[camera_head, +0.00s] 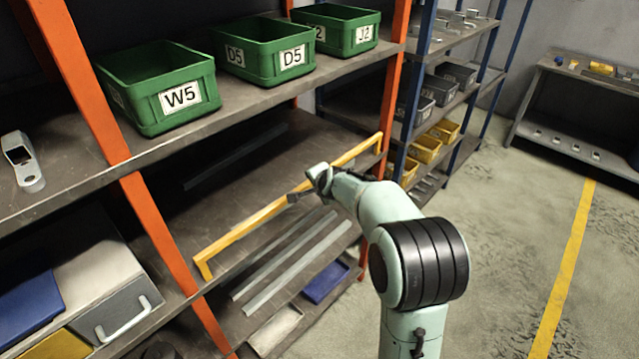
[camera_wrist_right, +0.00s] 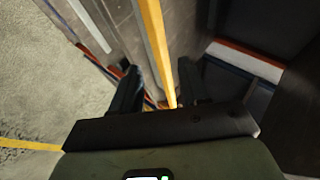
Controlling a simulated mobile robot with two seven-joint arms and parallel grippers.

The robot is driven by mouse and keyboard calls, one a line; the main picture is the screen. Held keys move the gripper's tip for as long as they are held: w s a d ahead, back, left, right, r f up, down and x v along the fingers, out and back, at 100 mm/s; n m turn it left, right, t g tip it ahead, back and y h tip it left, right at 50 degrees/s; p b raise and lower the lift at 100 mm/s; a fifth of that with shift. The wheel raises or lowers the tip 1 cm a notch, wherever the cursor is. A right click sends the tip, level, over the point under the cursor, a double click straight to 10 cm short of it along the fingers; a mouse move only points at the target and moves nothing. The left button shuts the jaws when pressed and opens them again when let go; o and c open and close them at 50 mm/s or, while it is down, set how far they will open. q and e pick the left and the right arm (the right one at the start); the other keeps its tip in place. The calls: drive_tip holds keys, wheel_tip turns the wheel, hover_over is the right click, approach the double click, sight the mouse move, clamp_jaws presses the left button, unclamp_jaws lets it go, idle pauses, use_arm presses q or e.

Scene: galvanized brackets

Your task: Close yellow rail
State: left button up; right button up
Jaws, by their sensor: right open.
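The yellow rail (camera_head: 245,228) is a long bar with short bent ends. It runs across the front of the middle shelf, between the orange posts, in the head view. In the right wrist view the rail (camera_wrist_right: 155,45) passes between the two dark fingers. My right gripper (camera_head: 306,192) is at about the rail's middle, and its jaws (camera_wrist_right: 158,82) are open around the bar. The fingers are small in the head view, so contact with the rail cannot be told. My left gripper is not in view.
Green bins (camera_head: 160,90) stand on the upper shelf above the rail. Grey bars (camera_head: 290,260) and a blue tray (camera_head: 326,282) lie on the shelves below. A grey drawer box (camera_head: 125,300) is at the lower left. Floor (camera_head: 510,270) is clear on the right.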

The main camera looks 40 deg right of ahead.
drive_tip(key=shift+v, duration=1.4)
drive_tip(key=shift+a, duration=0.1)
